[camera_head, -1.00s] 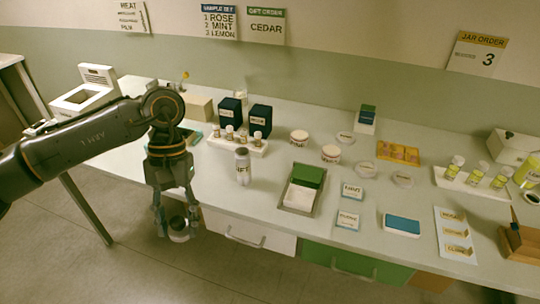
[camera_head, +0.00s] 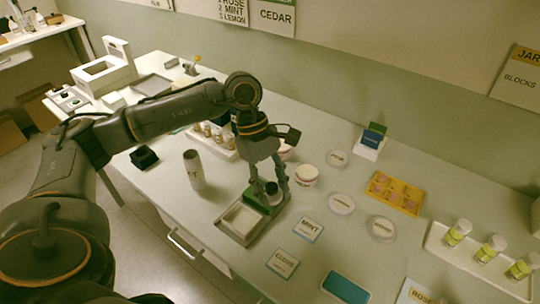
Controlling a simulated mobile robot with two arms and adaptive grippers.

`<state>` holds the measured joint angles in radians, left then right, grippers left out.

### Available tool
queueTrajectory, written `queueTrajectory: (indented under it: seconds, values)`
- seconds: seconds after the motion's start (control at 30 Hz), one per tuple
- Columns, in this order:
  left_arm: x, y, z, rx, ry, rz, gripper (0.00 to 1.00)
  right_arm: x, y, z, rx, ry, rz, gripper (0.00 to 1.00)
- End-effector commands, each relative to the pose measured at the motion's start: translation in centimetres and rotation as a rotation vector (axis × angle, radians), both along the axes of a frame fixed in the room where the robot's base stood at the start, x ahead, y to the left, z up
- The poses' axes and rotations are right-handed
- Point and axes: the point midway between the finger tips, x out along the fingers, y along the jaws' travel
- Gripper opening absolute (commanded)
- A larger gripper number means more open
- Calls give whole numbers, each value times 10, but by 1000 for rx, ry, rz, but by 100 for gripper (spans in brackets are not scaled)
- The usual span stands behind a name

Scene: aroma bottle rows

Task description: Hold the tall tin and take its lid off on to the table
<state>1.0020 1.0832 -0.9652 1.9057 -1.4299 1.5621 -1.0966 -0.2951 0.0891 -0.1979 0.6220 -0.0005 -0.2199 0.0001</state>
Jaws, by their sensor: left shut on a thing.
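My left gripper (camera_head: 271,188) points down over the green end of a shallow tray (camera_head: 239,223). It is shut on a small round piece (camera_head: 271,189), pale and dark, mostly hidden between the fingers. I cannot tell for sure whether this is the tin's lid, or whether the tin's top is open. My right gripper is not in view.
The mint card (camera_head: 308,230) and cedar card (camera_head: 283,264) lie right of the tray. Round pale discs (camera_head: 341,204) and an orange tray (camera_head: 394,193) lie farther right. A small dark block (camera_head: 144,157) is near the left edge. A bottle rack (camera_head: 216,140) is partly behind my arm.

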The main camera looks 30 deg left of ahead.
Motion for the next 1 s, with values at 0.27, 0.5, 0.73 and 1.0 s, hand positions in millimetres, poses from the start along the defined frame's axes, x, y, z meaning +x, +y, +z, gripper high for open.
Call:
queueTrajectory:
  seconds: [0.27, 0.5, 0.73, 1.0]
  values:
    - [8, 45, -15, 6, -2, 777, 7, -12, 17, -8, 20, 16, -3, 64]
    - [14, 81, -15, 3, -7, 1343, 7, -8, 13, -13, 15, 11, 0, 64]
    - [19, 113, -8, -1, -5, 1828, 7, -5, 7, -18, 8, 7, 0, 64]
    - [23, 136, 2, -4, -2, 2143, 7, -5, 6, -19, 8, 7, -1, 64]
